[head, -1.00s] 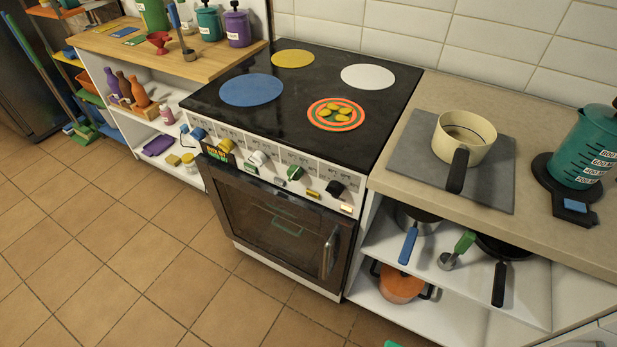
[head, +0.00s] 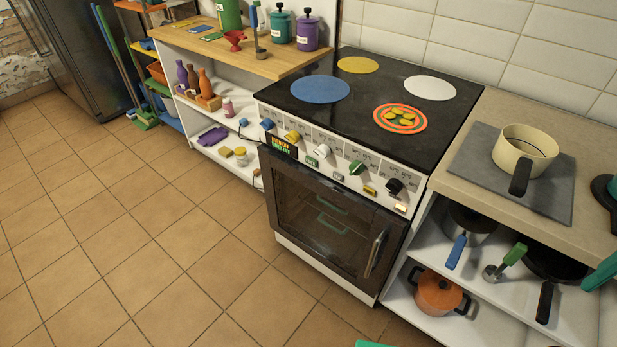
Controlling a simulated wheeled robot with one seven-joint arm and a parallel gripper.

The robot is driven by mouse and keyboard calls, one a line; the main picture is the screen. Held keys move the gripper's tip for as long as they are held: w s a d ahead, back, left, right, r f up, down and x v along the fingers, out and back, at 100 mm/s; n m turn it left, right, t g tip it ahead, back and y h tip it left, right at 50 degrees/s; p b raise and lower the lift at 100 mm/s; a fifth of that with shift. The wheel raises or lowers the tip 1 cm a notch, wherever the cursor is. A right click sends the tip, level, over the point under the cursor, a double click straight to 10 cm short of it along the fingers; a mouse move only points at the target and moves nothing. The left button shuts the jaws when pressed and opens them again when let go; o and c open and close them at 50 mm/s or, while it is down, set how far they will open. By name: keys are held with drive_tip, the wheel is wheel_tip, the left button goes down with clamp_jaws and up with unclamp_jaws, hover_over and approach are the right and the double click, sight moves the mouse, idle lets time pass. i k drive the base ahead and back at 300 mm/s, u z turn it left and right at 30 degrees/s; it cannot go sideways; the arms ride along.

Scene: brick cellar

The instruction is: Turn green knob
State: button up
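The green knob (head: 356,168) is on the white front panel of the stove (head: 330,165), between the white knob (head: 321,151) and the black knob (head: 394,186). A blue knob (head: 267,124) and a yellow knob (head: 292,136) are further left in the same row. Nothing touches the green knob. No gripper fingers can be made out in the head view. Teal pieces at the right and bottom edges are cut off, and I cannot tell what they are.
The oven door (head: 325,220) is shut, with a handle (head: 375,253) at its right. A cream pot (head: 524,150) stands on a grey mat (head: 475,163) on the right counter. Tiled floor (head: 170,235) in front and to the left is clear.

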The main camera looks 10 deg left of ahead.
sight(356, 168)
drive_tip(key=u, duration=1.55)
drive_tip(key=k, duration=1.35)
drive_tip(key=z, duration=0.7)
drive_tip(key=i, duration=1)
drive_tip(key=u, duration=0.1)
